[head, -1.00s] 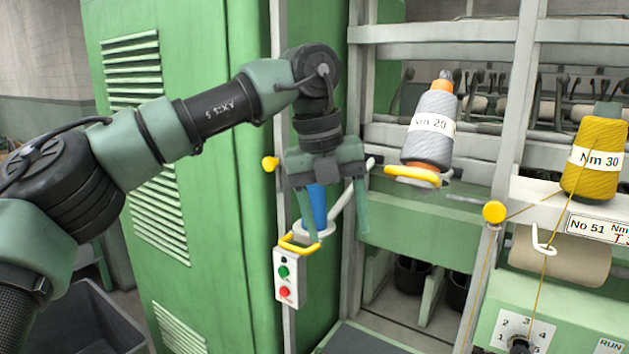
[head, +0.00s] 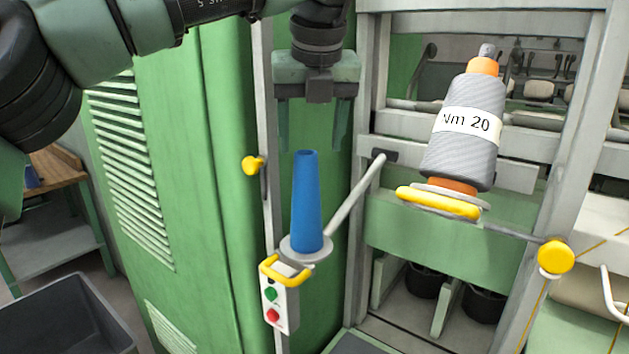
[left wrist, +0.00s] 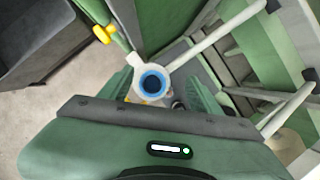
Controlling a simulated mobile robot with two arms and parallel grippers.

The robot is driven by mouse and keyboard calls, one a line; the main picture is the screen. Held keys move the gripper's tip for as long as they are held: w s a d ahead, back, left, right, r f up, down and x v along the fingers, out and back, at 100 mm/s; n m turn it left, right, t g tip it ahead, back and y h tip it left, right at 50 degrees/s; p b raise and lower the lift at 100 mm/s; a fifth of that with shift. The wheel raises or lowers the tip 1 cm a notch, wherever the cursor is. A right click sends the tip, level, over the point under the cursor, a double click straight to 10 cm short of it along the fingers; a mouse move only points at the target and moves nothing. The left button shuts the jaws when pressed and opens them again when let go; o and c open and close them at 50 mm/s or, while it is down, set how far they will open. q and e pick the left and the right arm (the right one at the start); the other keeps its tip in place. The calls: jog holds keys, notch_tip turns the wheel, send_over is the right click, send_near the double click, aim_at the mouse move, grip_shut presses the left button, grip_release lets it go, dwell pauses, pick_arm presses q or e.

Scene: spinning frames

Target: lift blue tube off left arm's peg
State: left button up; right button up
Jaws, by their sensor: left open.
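The blue tube (head: 306,205) stands upright on a round grey plate (head: 307,249) at the end of a light grey arm. It is empty, with no yarn on it. The peg inside it is hidden. My left gripper (head: 314,145) points down just above the tube with its fingers apart and nothing between them. In the left wrist view the open end of the tube (left wrist: 153,84) shows from above, between the finger lines and beyond the fingertips. My right gripper is not in view.
A grey cone marked Nm 20 (head: 464,135) sits on another arm to the right. A yellow handle (head: 286,270) and a button box (head: 279,304) are below the plate. A green cabinet (head: 200,200) stands left; a dark bin (head: 68,318) is at lower left.

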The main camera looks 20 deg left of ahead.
aim_at(304, 154)
pick_arm(q)
jog(key=f+p, duration=0.1)
jog(key=s+a+f+p, duration=0.1)
jog(key=shift+f, duration=0.35)
jog(key=p+x, duration=0.1)
jog(key=x, duration=0.2)
jog(key=shift+w+d+p, duration=0.1)
jog(key=shift+w+p, duration=0.1)
jog(key=shift+p, duration=0.15)
jog(key=shift+w+f, duration=0.25)
jog(key=shift+f, duration=0.3)
jog(key=shift+s, duration=0.15)
jog(key=c, duration=1)
grip_shut()
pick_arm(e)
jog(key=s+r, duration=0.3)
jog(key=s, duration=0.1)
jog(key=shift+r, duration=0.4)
